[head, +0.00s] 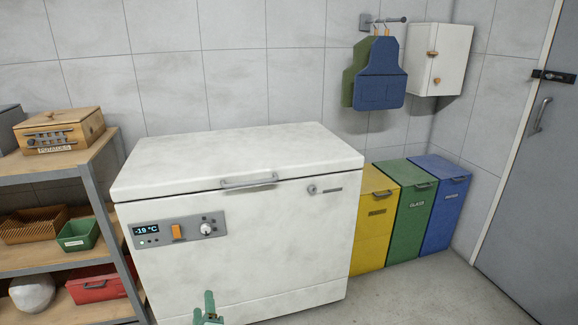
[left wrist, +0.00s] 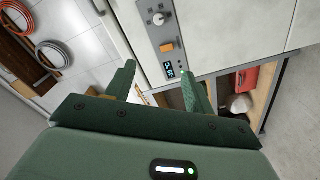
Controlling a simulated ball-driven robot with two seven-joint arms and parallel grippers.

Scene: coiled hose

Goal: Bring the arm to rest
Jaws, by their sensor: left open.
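My left gripper (head: 208,308) shows at the bottom edge of the head view, low in front of the white chest freezer (head: 250,255). In the left wrist view its two green fingers (left wrist: 160,82) stand apart with nothing between them. The freezer's front with its control panel (left wrist: 162,35) lies beyond the fingertips there. Two coiled hoses show at the left of that view: a reddish one (left wrist: 18,12) and a grey one (left wrist: 50,54), away from the fingers. My right gripper is in neither view.
A shelf rack (head: 88,175) with boxes and baskets stands left of the freezer. Yellow (head: 376,222), green (head: 409,212) and blue (head: 444,205) bins stand at its right. Aprons (head: 378,78) and a white cabinet (head: 440,60) hang above. Floor (head: 440,290) at the right is clear.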

